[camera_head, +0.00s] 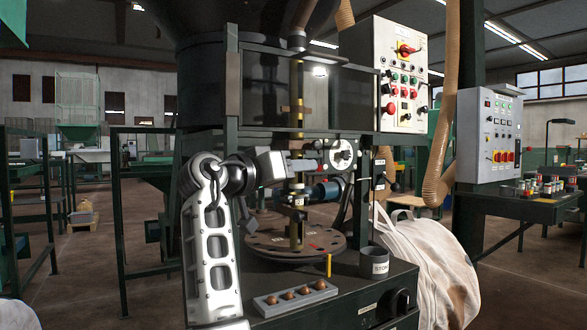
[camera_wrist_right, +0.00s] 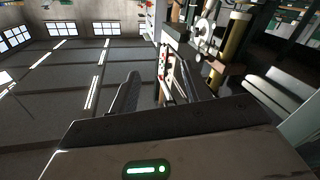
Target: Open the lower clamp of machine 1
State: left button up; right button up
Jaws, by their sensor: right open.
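Machine 1, as I take it, is the dark green framed machine (camera_head: 230,70) with a vertical brass post (camera_head: 297,85) in its middle. Fittings sit on the post at two heights; the lower one (camera_head: 297,196) is above the round plate, and I cannot tell for sure which is the lower clamp. My right gripper (camera_head: 310,165) is in front of the post, between the two heights, and partly blends with the fittings behind it. In the wrist view its fingers (camera_wrist_right: 158,85) are apart with nothing between them; the brass post (camera_wrist_right: 232,42) is beside them. My left gripper is out of view.
A round plate (camera_head: 265,237), a grey cup (camera_head: 374,262) and a tray (camera_head: 270,308) with several brown balls are on the machine's base. A control panel (camera_head: 382,45) is above right. A white bulk bag (camera_head: 430,265) bulges beside the base. A second control box (camera_head: 488,135) stands farther right.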

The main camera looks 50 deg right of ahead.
jog(key=shift+s+a+r, duration=0.1)
jog(key=shift+s+a, duration=0.1)
jog(key=shift+a, duration=0.05)
